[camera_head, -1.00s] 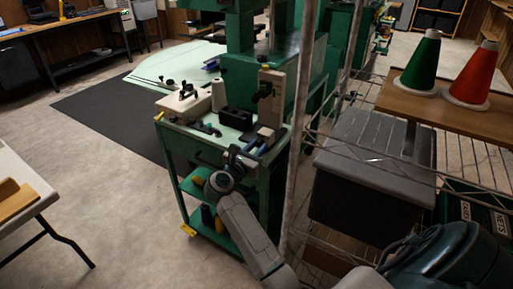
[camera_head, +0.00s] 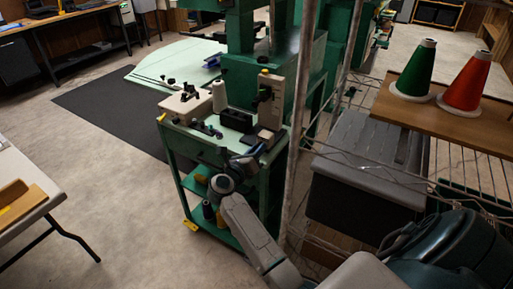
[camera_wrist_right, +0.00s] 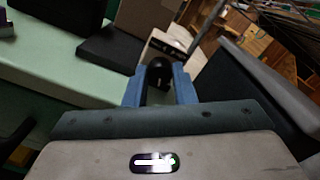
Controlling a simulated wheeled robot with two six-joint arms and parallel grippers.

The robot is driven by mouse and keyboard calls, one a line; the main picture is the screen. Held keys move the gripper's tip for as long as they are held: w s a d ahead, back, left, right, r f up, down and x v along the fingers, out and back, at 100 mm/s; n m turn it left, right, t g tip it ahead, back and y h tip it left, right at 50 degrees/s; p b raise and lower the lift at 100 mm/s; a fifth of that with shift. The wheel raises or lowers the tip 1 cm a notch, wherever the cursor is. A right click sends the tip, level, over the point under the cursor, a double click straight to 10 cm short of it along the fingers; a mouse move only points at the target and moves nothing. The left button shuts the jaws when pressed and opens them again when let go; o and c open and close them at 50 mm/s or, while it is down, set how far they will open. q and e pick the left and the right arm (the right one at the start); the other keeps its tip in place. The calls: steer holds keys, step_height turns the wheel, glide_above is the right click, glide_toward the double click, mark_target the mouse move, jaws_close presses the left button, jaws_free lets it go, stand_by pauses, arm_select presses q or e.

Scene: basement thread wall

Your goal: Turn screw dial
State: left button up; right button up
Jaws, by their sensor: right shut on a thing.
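My right gripper (camera_head: 252,153) reaches to the front right corner of the green cart top, at the foot of an upright beige device (camera_head: 268,104) with dark knobs on its face. In the right wrist view, its two blue fingers (camera_wrist_right: 159,88) are closed around a rounded black screw dial (camera_wrist_right: 158,74). The dial sits between the fingers in front of a beige plate (camera_wrist_right: 170,42). In the head view the gripper hides the dial, and its turn angle cannot be told. My left gripper is in neither current view.
The green cart (camera_head: 205,150) also carries a white cone (camera_head: 219,97), a black box (camera_head: 236,119) and small black parts. A metal post and wire shelf with a grey bin (camera_head: 365,165) stand close on the right. Open floor (camera_head: 110,150) lies to the left.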

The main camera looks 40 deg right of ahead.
arm_select(q)
steer(key=shift+s+f, duration=0.2)
steer(key=shift+f, duration=0.1)
arm_select(e)
steer(key=o, duration=1)
